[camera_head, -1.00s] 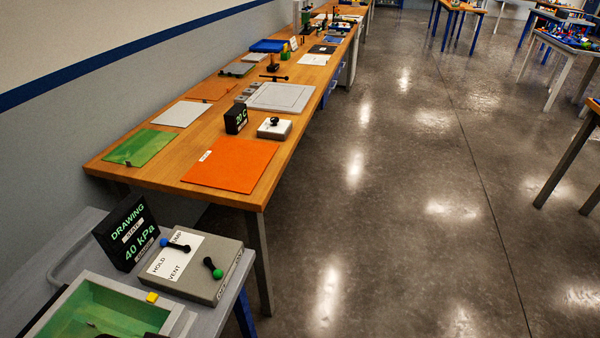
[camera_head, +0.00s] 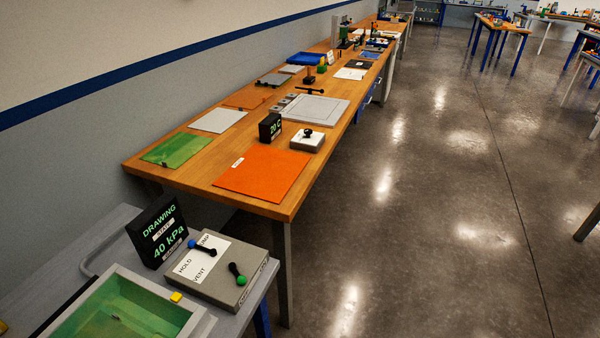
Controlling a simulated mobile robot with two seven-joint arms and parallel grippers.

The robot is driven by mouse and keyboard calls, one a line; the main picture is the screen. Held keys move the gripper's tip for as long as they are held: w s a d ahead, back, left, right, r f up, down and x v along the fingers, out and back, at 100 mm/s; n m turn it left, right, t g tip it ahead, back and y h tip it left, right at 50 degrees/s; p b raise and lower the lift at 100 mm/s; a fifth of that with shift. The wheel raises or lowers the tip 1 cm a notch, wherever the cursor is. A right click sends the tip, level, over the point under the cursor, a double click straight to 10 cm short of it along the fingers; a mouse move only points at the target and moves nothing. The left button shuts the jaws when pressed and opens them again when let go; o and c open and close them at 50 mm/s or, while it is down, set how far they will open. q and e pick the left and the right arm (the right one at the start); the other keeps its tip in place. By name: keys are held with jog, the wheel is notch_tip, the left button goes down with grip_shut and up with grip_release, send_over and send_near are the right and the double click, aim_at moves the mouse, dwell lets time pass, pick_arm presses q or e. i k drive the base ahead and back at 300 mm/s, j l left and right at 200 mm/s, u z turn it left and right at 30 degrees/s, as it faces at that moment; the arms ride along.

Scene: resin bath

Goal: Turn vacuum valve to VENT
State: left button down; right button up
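The vacuum valve is on a grey box (camera_head: 225,284) at the lower left, on a grey cart. Its lever has a blue knob (camera_head: 193,244) and a black end, and lies over a white label plate with HOLD, VENT and a partly covered word ending in "MP". The blue knob points left, away from the word VENT. A second black lever with a green knob (camera_head: 241,280) sits at the box's right. A black display (camera_head: 158,233) behind the box reads DRAWING and 40 kPa. Neither gripper can be made out in view.
A green-lined tray (camera_head: 190,325) with a yellow block (camera_head: 176,297) on its rim stands in front of the box. A long wooden bench (camera_head: 196,182) with an orange mat (camera_head: 262,173) runs behind.

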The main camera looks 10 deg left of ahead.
aim_at(192, 242)
jog(key=l+u, duration=0.25)
jog(key=u, duration=0.15)
jog(key=k+l+u, duration=0.1)
jog(key=l+u, duration=0.15)
jog(key=u, duration=0.2)
jog(key=k+l+u, duration=0.1)
jog(key=u, duration=0.3)
jog(key=k+l+u, duration=0.1)
jog(key=l+u, duration=0.3)
jog(key=j, duration=0.1)
